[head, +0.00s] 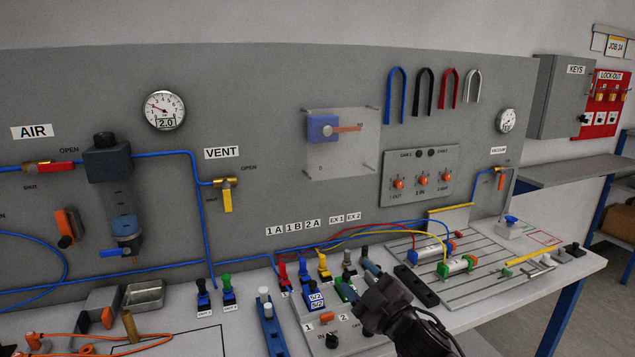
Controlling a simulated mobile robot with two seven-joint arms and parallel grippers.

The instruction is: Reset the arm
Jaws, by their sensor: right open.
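My right gripper (376,292) is dark and comes up from the bottom edge, right of the middle. It is open over the front of the bench, beside the labelled valves (314,299). I see nothing held in it, though its fingertips are hard to make out against the parts behind. It hides part of the switch panel (347,333) below it. My left gripper is not in view.
A grey slotted plate (484,288) with two cylinders lies right of my right gripper. Blue, red and yellow hoses run to it. The upright grey panel (260,120) with gauges stands behind the bench. A dark bar (416,286) lies close to the gripper's right.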

